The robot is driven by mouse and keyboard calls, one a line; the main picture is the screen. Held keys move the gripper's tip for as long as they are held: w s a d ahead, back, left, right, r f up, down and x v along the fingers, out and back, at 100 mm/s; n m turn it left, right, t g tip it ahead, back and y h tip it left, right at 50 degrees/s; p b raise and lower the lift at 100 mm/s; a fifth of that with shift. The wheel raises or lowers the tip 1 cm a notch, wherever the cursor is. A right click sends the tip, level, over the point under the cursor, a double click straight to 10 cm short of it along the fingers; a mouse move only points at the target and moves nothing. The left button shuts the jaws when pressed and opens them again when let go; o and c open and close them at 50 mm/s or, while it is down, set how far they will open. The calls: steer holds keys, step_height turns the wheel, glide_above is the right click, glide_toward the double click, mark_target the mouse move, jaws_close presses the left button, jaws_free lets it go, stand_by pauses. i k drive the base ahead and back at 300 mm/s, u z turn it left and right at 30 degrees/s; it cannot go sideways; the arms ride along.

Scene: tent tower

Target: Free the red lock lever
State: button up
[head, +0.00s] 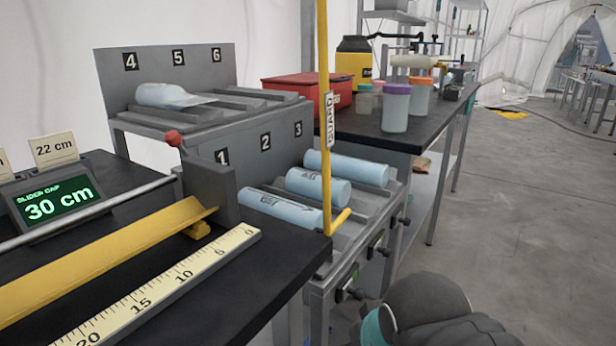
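The red lock lever shows as a red ball knob (173,139) on a short stem. It stands at the upper left of a dark grey block (208,188), at the right end of a metal rod and a yellow trough. Whether the lever is locked or free I cannot tell. A yellow upright bar marked GUARD (324,90) stands to the right of the block, in front of the numbered rack. A dark rounded link of my arm with a teal ring is at the bottom right, well away from the lever. My gripper is not in view.
The yellow trough (100,262) and a ruler (160,285) lie on the black table. A display (58,202) reads 30 cm. Light blue rolls (345,168) lie in slots 1 to 3, another (165,95) near slot 4. Open floor (530,220) is at the right.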

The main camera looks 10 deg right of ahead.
mark_target(172, 137)
steer(key=u, duration=0.7)
steer(key=k, duration=1.1)
steer(key=u, duration=0.2)
